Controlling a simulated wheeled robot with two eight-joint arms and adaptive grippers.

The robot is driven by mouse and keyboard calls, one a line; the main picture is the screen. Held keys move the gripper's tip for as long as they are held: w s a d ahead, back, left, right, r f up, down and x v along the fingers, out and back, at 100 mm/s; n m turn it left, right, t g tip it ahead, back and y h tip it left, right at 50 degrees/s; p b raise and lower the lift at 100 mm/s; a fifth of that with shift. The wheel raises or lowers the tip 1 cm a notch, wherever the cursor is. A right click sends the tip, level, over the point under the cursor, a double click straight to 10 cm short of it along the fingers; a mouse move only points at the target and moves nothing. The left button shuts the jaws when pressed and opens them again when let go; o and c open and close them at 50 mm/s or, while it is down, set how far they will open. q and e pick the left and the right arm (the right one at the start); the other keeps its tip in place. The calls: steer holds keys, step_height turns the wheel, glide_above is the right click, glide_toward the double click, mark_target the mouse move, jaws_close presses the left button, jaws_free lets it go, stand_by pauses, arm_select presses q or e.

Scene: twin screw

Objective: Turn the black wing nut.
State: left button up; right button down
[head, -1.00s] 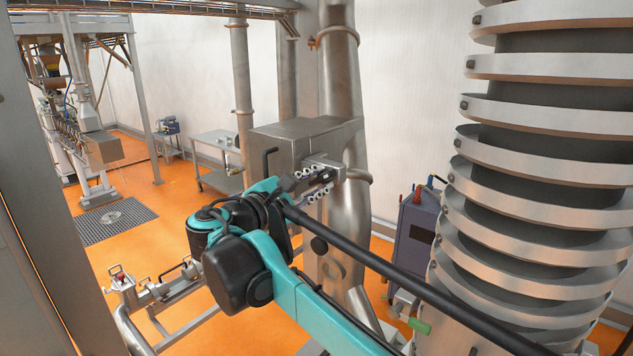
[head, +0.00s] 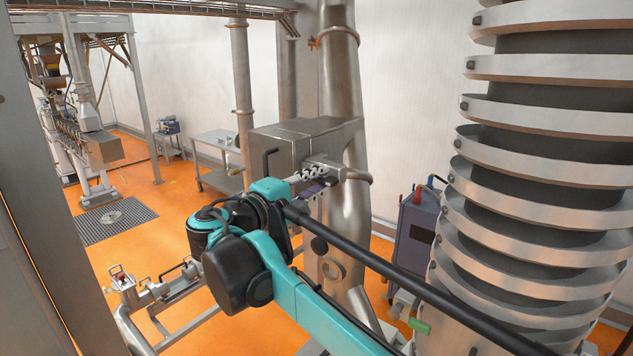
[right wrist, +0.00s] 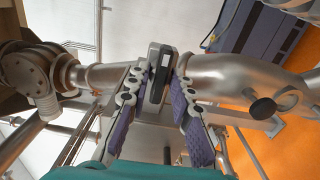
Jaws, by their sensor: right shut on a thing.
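The black wing nut (right wrist: 158,72) shows in the right wrist view as a dark upright piece with a lighter face, between the two fingertips of my right gripper (right wrist: 161,82). The fingers, with purple pads, are closed on it from both sides. In the head view my right gripper (head: 318,178) reaches to the steel pipe beside the grey metal box. Its fingers hide the wing nut there. My left gripper is not in view.
The grey steel box (head: 300,140) and a vertical steel pipe (head: 342,95) stand close around my right gripper. A tall spiral conveyor (head: 540,190) fills the right side. A purple-grey cabinet (head: 418,235) stands behind.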

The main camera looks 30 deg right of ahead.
stand_by(0.5)
steer(key=c, duration=1.6)
jaws_free()
steer(key=shift+o, duration=0.2)
steer(key=shift+a, duration=0.1)
steer(key=v, duration=1.2)
